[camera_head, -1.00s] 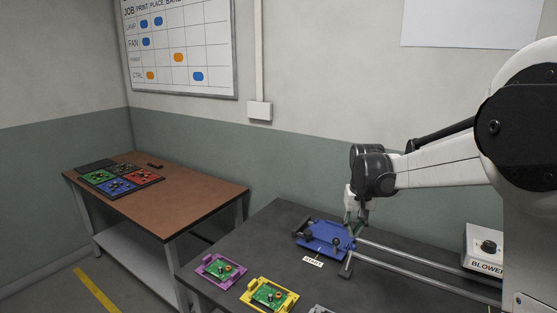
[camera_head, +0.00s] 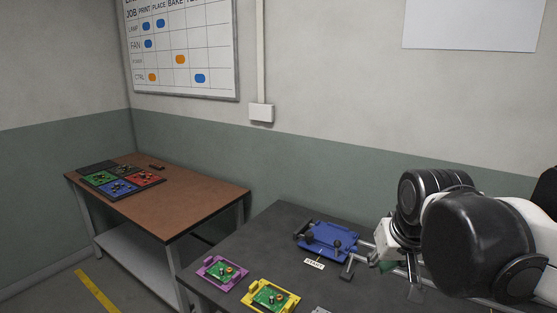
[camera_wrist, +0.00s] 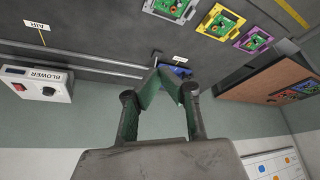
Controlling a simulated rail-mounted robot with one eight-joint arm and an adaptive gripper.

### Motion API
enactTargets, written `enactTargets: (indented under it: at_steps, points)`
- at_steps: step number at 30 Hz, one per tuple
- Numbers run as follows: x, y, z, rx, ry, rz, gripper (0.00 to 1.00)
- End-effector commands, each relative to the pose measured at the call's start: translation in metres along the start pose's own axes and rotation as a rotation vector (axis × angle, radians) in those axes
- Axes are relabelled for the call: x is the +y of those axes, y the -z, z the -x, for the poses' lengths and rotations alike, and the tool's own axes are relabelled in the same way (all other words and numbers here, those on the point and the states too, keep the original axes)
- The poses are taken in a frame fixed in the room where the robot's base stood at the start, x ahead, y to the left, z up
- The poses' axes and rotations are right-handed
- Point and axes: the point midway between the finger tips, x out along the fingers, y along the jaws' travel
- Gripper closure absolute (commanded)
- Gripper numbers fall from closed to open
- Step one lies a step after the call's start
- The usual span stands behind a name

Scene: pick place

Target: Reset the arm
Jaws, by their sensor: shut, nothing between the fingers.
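My gripper (camera_wrist: 162,84) is in the middle of the wrist view, its fingertips together with nothing between them. In the head view my gripper (camera_head: 388,263) shows small beside the black wrist joints, to the right of the blue fixture. The blue fixture (camera_head: 330,238) lies on the dark bench with dark knobs on it and a small label at its front. In the wrist view most of it is hidden behind the fingertips, and only a blue part (camera_wrist: 181,71) shows.
A purple tray (camera_head: 222,271) and a yellow tray (camera_head: 270,297), each with a green board, lie on the dark bench (camera_head: 268,232). The blower box (camera_wrist: 38,82) stands beside metal rails. A brown table (camera_head: 195,192) with coloured mats is at left. The air above both is clear.

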Motion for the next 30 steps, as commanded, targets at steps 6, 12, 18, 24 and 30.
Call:
enactTargets:
  at_steps: [6,12,18,24,30]
  points:
    - [-0.002,-0.052,0.012,0.071,0.003,0.007,1.00]
    - [-0.003,-0.090,0.014,0.127,0.005,0.012,1.00]
    - [-0.004,-0.107,0.012,0.156,0.006,0.014,1.00]
    - [-0.004,-0.109,0.012,0.159,0.006,0.014,1.00]
    - [-0.004,-0.109,0.012,0.159,0.006,0.014,1.00]
